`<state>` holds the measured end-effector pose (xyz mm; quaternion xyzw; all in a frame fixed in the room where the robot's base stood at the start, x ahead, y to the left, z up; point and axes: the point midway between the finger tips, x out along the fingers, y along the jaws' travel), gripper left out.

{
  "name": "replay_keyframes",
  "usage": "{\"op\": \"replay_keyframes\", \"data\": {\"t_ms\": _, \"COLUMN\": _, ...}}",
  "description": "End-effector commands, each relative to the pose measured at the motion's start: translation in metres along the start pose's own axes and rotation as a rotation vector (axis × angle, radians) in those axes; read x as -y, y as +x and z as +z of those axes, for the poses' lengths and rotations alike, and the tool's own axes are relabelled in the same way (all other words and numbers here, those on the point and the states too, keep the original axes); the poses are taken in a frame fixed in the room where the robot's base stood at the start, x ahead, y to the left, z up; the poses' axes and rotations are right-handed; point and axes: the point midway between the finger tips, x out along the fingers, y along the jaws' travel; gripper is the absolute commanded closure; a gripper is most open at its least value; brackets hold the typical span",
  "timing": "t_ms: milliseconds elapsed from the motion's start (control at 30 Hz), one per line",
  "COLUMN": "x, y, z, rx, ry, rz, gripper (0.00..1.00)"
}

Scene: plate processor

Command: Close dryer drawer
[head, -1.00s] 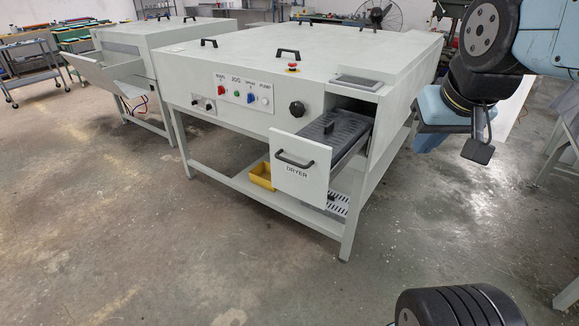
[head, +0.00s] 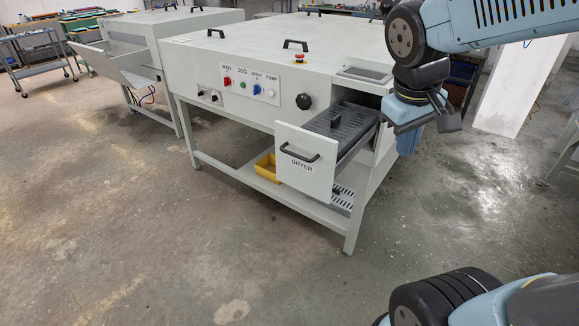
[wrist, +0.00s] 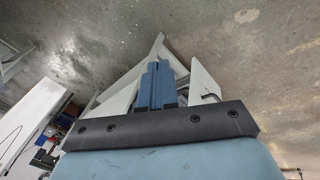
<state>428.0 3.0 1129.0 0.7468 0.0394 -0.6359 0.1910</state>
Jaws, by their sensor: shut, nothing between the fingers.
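The dryer drawer (head: 306,167) is pulled out of the right front of the white plate processor (head: 215,117). Its white front has a black bar handle (head: 299,153) and the label DRYER, and a dark tray insert (head: 345,122) shows inside it. My gripper (head: 406,143) hangs to the right of the drawer, beside the machine's right end, apparently apart from the drawer front. In the wrist view my gripper's blue fingers (wrist: 156,85) are together with nothing between them.
A yellow bin (head: 266,167) sits on the machine's lower shelf. A second white machine (head: 125,45) stands behind at the left, and a grey cart (head: 35,60) is farther left. The concrete floor in front of the drawer is clear.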

Motion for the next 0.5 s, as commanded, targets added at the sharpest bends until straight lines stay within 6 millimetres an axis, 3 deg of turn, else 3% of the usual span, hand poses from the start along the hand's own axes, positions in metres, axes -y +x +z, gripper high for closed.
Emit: {"op": "replay_keyframes", "data": {"t_ms": 500, "x": 0.028, "y": 0.063, "z": -0.062, "rx": 0.390, "ry": -0.581, "rz": 0.291, "gripper": 1.00}}
